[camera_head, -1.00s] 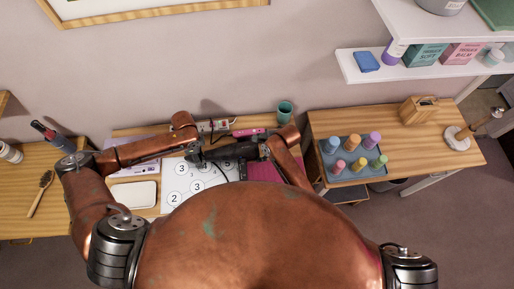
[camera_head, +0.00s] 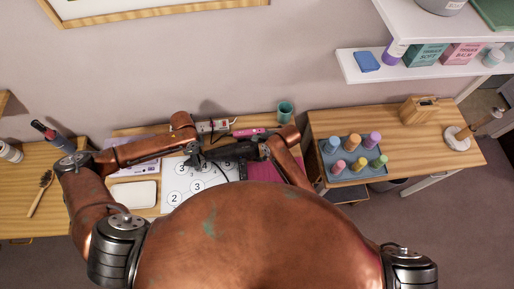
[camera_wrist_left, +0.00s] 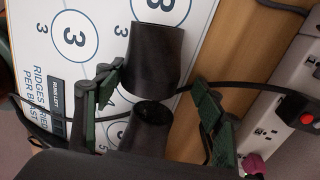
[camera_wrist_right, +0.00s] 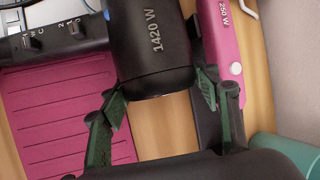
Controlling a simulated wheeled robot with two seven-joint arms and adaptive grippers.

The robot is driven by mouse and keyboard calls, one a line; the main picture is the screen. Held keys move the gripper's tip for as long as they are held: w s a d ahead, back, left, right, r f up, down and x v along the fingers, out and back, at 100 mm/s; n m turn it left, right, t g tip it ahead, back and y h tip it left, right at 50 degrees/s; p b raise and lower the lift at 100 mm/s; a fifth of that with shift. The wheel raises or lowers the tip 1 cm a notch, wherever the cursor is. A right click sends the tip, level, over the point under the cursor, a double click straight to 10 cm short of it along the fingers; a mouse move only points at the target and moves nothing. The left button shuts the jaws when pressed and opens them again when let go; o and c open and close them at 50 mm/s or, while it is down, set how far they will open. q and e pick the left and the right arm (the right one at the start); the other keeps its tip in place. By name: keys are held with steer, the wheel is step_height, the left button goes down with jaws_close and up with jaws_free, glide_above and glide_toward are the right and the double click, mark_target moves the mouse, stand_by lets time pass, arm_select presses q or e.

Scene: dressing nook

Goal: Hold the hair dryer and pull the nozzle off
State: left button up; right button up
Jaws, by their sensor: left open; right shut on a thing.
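The black hair dryer (camera_head: 232,153) is held level above the table between my two grippers. My right gripper (camera_head: 264,150) is shut on its barrel (camera_wrist_right: 150,45), marked "1420 W"; the barrel's rounded end faces my palm. My left gripper (camera_head: 200,158) is open, its green-padded fingers apart on both sides in the left wrist view (camera_wrist_left: 158,98). Between and beyond them show two black tapered pieces: one farther off (camera_wrist_left: 153,60), one nearer my palm with a dark round opening (camera_wrist_left: 145,135). I cannot tell surely which is the nozzle, or whether they touch.
Below lie a numbered white card (camera_head: 190,188) and a pink ridged mat (camera_wrist_right: 55,115). Behind are a power strip (camera_head: 212,126), a pink tool (camera_head: 248,132) and a teal cup (camera_head: 285,110). A black cable runs past my left fingers. A tray of bottles (camera_head: 374,172) stands right.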

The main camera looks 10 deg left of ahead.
arm_select(q)
steer(key=r, duration=0.8)
steer(key=shift+w+a, duration=0.1)
steer(key=shift+w, duration=0.25)
stand_by(0.8)
arm_select(e)
steer(key=o, duration=1.7)
steer(key=shift+o, duration=0.2)
steer(key=v, duration=1.2)
